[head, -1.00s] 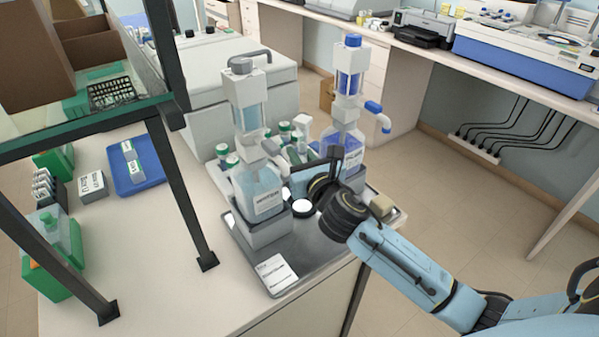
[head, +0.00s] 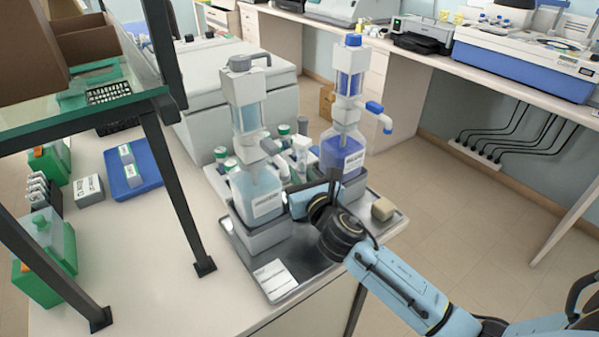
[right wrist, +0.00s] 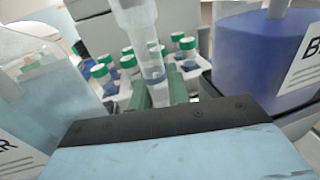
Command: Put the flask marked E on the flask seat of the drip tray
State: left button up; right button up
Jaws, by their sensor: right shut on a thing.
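My right gripper (head: 308,197) is shut on a clear vessel with a slim neck, probably the flask (head: 302,158). No letter shows on it. It stands above the gripper, between the two dispenser bottles, and its neck and flange also show in the right wrist view (right wrist: 147,55). Its base is hidden behind the gripper, so I cannot tell whether it touches the drip tray (head: 318,262). The white round seat is hidden behind the gripper. My left gripper is not in view.
A pale blue dispenser bottle (head: 257,192) stands close left of the flask, a dark blue one (head: 342,150) close right. Green-capped vials (head: 221,154) stand behind. A dark shelf post (head: 185,190) stands left.

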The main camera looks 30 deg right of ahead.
jog(key=o, duration=0.7)
jog(key=shift+o, duration=0.2)
jog(key=shift+r, duration=0.3)
jog(key=s, duration=1.2)
jog(key=shift+a+r+p, duration=0.3)
jog(key=shift+a, duration=0.1)
